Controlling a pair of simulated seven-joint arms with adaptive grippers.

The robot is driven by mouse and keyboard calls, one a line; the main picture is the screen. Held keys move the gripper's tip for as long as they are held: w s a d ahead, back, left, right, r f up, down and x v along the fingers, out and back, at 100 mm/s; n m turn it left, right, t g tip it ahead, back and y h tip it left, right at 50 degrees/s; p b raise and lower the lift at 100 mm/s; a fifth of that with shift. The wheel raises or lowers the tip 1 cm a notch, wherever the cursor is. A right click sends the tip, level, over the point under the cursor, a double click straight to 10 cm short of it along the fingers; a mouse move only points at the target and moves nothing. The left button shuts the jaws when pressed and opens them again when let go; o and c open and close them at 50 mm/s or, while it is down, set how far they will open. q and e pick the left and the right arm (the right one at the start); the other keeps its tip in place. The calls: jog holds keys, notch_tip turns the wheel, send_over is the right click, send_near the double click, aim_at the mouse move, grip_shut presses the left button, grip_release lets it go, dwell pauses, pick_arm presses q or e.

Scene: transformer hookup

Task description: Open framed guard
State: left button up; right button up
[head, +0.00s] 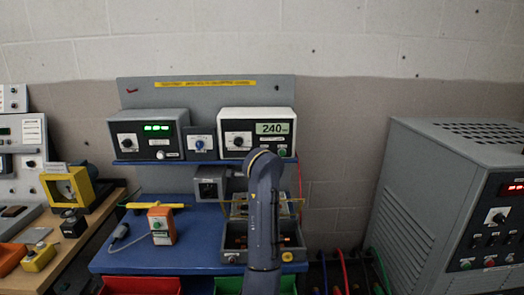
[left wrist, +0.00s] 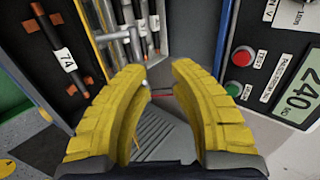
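In the head view, a framed panel with a thin yellowish edge (head: 292,203) stands at the back of a dark open-topped terminal box (head: 235,240); I take it for the framed guard, but my arm covers its middle. Copper-coloured terminals show in the box. In the left wrist view, a yellow edge strip (left wrist: 92,45) and metal rods (left wrist: 136,42) lie just beyond my left gripper (left wrist: 162,72). Its two yellow fingers are apart, with nothing visibly held between them. In the head view its fingers are hidden behind the arm. My right gripper is not in view.
A meter reading 240 (head: 257,118) and a green-display unit (head: 148,127) stand on the shelf. A grey cabinet (head: 430,200) stands at right.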

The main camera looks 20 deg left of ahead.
pick_arm(q)
jog(key=s+d+r, duration=0.1)
jog(key=s+r, duration=0.1)
jog(key=r, duration=0.5)
jog(key=s+d+r, duration=0.1)
jog(key=s+r, duration=0.1)
jog(key=r, duration=0.6)
jog(key=shift+s+d, duration=0.2)
jog(key=shift+s, duration=0.1)
dwell(1.0)
dwell(0.6)
jog(key=v, duration=0.7)
jog(key=shift+r, duration=0.2)
jog(key=shift+s+d, duration=0.1)
jog(key=shift+s, duration=0.05)
jog(key=shift+o, duration=0.4)
